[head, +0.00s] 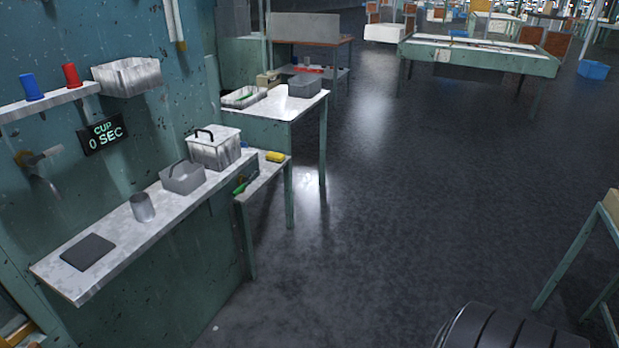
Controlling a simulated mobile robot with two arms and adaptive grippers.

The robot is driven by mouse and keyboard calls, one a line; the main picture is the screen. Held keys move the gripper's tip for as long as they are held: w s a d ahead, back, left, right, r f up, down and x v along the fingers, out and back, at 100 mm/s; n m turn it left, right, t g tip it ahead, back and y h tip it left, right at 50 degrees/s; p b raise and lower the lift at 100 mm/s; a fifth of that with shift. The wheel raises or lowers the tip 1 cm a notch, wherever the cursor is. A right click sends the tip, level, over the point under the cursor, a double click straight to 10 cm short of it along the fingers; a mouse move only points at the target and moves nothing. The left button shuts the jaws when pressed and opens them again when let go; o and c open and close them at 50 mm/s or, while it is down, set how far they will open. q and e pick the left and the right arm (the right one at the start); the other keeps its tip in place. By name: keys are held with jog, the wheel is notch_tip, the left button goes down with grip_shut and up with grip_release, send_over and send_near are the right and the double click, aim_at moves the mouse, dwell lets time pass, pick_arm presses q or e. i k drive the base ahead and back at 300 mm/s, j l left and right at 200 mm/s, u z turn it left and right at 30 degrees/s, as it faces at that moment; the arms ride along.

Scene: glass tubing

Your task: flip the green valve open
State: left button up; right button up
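No valve that I can clearly tell as green shows in the head view. A small tap-like fitting (38,157) with a brownish body and a grey spout bending down sticks out of the teal wall at the left. A small green thing (244,184) lies on the low side shelf right of the counter; it looks like a tool handle, and I cannot tell more. Neither of my grippers is in view.
A metal cup (142,207), dark pad (88,252), grey bin (182,177) and lidded box (214,148) stand on the counter (120,238). A display (102,134) reads "CUP 0 SEC". Red and blue cups sit on the wall shelf (52,102). The floor rightward is largely open.

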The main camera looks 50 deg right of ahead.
aim_at(246, 181)
jog(key=z, duration=1)
